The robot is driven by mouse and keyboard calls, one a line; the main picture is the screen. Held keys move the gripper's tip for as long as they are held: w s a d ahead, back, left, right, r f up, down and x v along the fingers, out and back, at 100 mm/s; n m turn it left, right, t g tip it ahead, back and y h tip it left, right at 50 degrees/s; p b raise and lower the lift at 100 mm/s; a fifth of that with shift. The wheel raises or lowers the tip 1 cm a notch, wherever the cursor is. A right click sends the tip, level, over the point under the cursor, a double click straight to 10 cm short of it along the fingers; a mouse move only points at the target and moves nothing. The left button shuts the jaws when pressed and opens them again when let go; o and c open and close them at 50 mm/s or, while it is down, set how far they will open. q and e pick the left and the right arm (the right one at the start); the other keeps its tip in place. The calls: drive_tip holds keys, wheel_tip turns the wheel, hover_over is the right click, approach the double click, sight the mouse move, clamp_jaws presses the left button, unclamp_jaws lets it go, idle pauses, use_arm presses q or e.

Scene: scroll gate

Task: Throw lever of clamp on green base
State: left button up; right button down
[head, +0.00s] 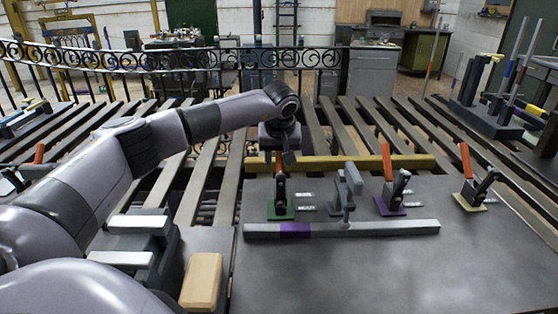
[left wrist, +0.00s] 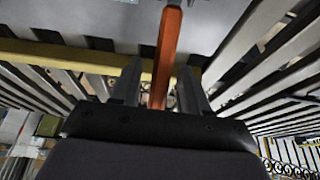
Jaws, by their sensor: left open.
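The clamp on the green base (head: 281,213) stands at the left of the metal table, with its orange lever (head: 279,163) upright. My left gripper (head: 286,157) is at the top of this lever, pointing down. In the left wrist view the orange lever (left wrist: 167,55) runs between the two dark fingers (left wrist: 160,88). The fingers are open, with gaps visible beside the lever. Whether either finger touches it I cannot tell. My right gripper is not in view.
Similar orange-levered clamps stand on a purple base (head: 390,209) and a yellow base (head: 470,203) to the right. A grey upright fixture (head: 347,185) stands between. A grey bar (head: 375,228) lies in front, a yellow bar (head: 350,163) behind.

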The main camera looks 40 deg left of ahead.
use_arm(q)
drive_tip(key=shift+x, duration=1.1)
clamp_jaws()
